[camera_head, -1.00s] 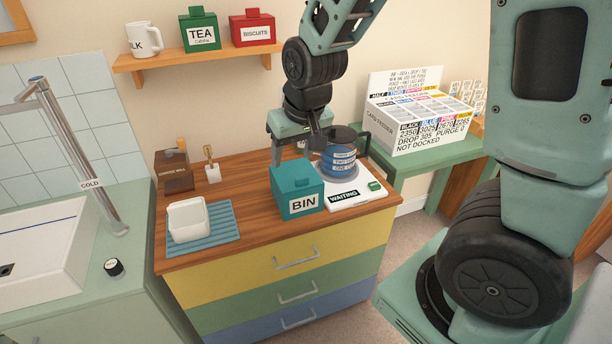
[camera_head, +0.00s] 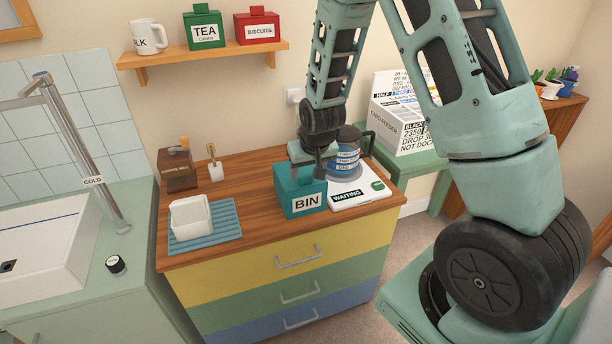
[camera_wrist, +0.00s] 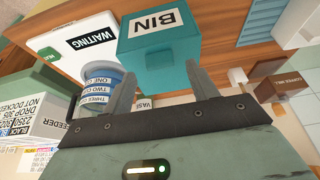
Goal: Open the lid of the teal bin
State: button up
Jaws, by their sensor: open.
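The teal bin (camera_head: 303,203) stands on the wooden counter top, its BIN label facing front. Its lid looks shut, but my gripper hides part of the top in the head view. My gripper (camera_head: 308,173) is directly over the lid, fingers pointing down. In the wrist view the bin (camera_wrist: 160,52) lies ahead of my gripper (camera_wrist: 160,72), with one open finger toward each side of it. Nothing is held between the fingers. Whether the fingers touch the lid, I cannot tell.
A white scale (camera_head: 362,193) marked WAITING, with a blue-banded jug (camera_head: 346,160), stands close right of the bin. A white container (camera_head: 190,217) on a blue ribbed mat (camera_head: 226,216) is to the left. A brown box (camera_head: 178,170) and small pot (camera_head: 216,172) stand behind.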

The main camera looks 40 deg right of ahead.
aim_at(305, 177)
jog(key=shift+x, duration=1.7)
